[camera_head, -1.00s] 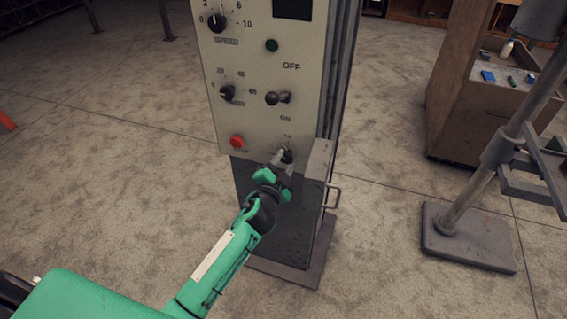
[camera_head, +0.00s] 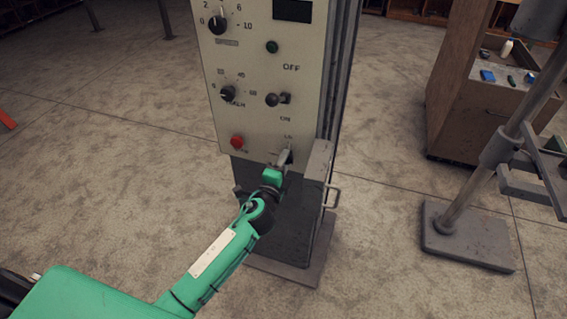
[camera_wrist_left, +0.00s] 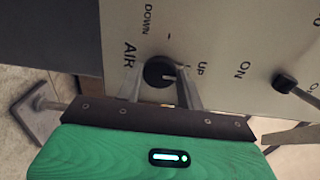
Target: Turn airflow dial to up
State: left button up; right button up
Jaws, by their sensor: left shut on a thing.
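The airflow dial (camera_wrist_left: 158,72) is a round black knob on the pale control panel, marked AIR, with UP on its right and DOWN above left in the left wrist view. A light pointer line on it seems to run toward the UP side. My left gripper (camera_wrist_left: 161,75) has one finger on each side of the dial and is shut on it. In the head view my left gripper (camera_head: 285,158) is at the panel's lower right corner and hides most of the dial. My right gripper is not in view.
The panel (camera_head: 240,115) also has a black ON/OFF lever (camera_head: 278,99), a red button (camera_head: 237,142), a speed knob (camera_head: 217,25) and another knob (camera_head: 228,93). Open floor lies left.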

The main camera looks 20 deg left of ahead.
pick_arm(q)
jog(key=shift+f, duration=0.1)
dwell(0.4)
jog(key=o, duration=1)
jog(key=shift+s+a+b, duration=0.2)
jog(key=shift+s+b, duration=1.5)
jog(key=shift+s, duration=5.25)
